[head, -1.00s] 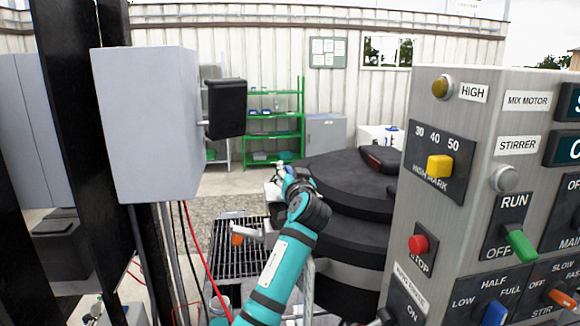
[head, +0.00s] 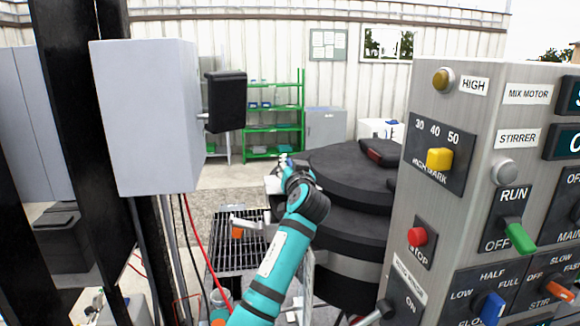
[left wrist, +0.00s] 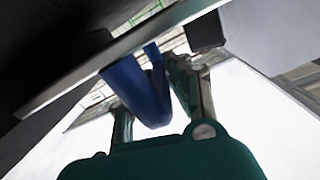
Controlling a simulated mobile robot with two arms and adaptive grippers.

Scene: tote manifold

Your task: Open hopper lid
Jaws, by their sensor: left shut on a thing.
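The hopper (head: 352,222) is a large dark round body right of centre in the head view, partly hidden by the control panel. Its black top (head: 345,172) looks flat; I cannot tell the lid's exact outline. My left gripper (head: 285,165), on a teal arm, is at the hopper's left edge. In the left wrist view, the gripper (left wrist: 160,95) is shut on a blue handle (left wrist: 137,88), which hangs from the edge of a dark plate with a pale rim (left wrist: 75,90). The fingertips are partly hidden by the handle. My right gripper is not in view.
A control panel (head: 480,120) with knobs and switches stands close on the right. A grey box (head: 145,120) and black posts stand on the left. A dark grate (head: 235,262) lies left of my arm. Green shelves (head: 275,118) stand far behind.

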